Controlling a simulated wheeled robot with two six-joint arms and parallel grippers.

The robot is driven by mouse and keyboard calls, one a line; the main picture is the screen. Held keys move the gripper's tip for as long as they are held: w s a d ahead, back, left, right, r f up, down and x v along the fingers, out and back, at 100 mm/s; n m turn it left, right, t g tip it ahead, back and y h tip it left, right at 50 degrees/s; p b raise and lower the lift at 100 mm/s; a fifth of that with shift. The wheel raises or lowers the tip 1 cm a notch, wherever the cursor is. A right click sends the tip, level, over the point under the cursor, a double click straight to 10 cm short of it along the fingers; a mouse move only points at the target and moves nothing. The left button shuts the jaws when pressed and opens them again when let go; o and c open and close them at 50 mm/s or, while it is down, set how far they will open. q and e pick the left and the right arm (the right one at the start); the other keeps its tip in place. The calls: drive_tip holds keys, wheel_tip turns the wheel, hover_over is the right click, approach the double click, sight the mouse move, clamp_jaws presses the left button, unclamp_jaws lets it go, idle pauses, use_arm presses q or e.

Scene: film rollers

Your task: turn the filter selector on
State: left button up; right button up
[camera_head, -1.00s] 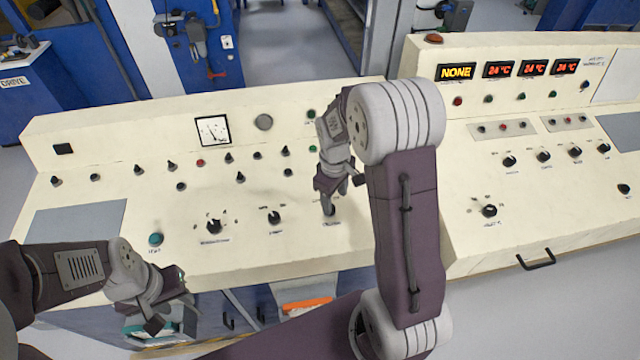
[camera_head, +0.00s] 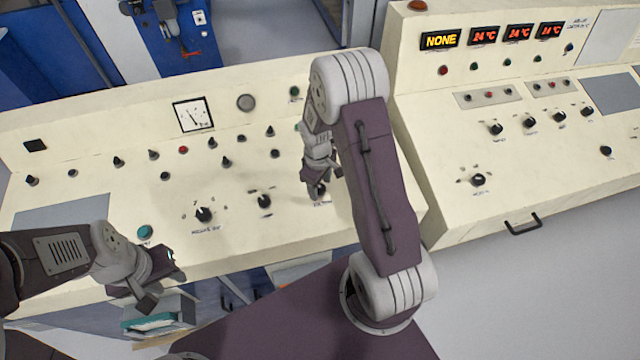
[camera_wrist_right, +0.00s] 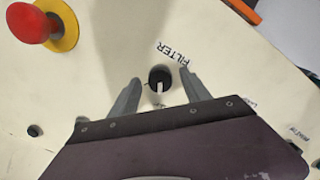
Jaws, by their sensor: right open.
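The filter selector is a black round knob with a pale pointer line, beside the printed word FILTER. In the right wrist view the knob (camera_wrist_right: 158,74) sits between the two fingers of my open right gripper (camera_wrist_right: 160,80), with a gap on each side. In the head view my right gripper (camera_head: 317,186) points down at the front panel of the cream console (camera_head: 110,255) and partly hides this knob. My left gripper (camera_head: 156,282) hangs at the console's front edge, away from the selector; its jaw opening is unclear.
Other black knobs (camera_head: 204,214) (camera_head: 264,201) stand left of the selector. A red button on a yellow base (camera_wrist_right: 33,24) is near it in the wrist view. A second console section with a NONE display (camera_head: 440,39) stands at the right.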

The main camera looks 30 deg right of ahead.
clamp_jaws()
drive_tip(key=m, duration=0.6)
drive_tip(key=m+p, duration=0.1)
drive_tip(key=m, duration=0.4)
drive_tip(key=shift+w+m+y, duration=0.1)
drive_tip(key=shift+m+y, duration=0.3)
idle(0.6)
unclamp_jaws()
